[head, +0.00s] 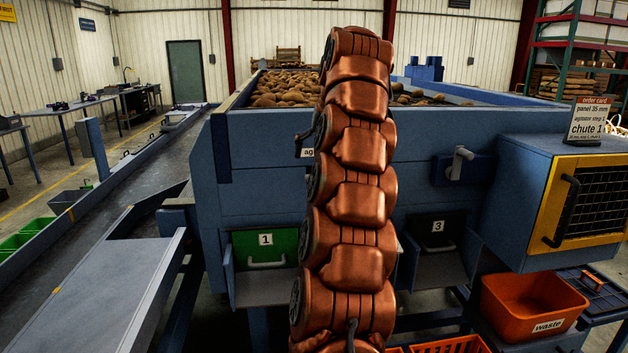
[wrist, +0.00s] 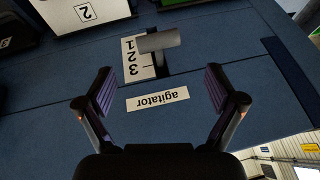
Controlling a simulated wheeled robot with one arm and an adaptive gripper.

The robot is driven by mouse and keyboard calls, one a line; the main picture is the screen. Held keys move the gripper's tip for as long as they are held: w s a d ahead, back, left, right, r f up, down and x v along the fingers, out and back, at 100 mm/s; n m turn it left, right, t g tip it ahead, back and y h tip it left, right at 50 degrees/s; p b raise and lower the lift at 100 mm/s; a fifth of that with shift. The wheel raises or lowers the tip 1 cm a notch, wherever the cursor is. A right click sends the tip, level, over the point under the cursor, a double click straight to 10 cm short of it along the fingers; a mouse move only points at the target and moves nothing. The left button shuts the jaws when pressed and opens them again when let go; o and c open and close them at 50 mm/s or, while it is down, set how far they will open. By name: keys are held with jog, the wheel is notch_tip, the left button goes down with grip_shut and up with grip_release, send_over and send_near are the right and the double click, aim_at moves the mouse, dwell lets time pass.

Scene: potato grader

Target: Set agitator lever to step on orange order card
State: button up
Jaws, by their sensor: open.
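The agitator lever (wrist: 158,40) is a grey bar handle on the blue panel, seen upside down in the wrist view. It stands over a dark slot beside a white scale plate (wrist: 133,58) marked 1, 2, 3. The handle appears nearest the 1 end, but I cannot tell its exact step. The agitator label (wrist: 157,100) lies between my fingers in the picture. My gripper (wrist: 164,82) is open and empty, its fingers apart from the handle. My arm hides most of this spot in the head view. The order card (head: 590,119) reads agitator step 1, chute 1.
The blue grader holds potatoes (head: 285,88). A grey crank (head: 459,163) and a yellow-framed cage door (head: 588,199) are to the right. Chute 1 has a green flap (head: 265,245); chute 3 (head: 437,234) is dark. An orange waste bin (head: 533,303) stands lower right.

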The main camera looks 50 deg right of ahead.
jog(key=shift+p+x, duration=0.9)
jog(key=shift+x, duration=3)
jog(key=shift+c, duration=0.2)
jog(key=c, duration=1.5)
jog(key=shift+f, duration=0.1)
jog(key=shift+a+f, duration=0.1)
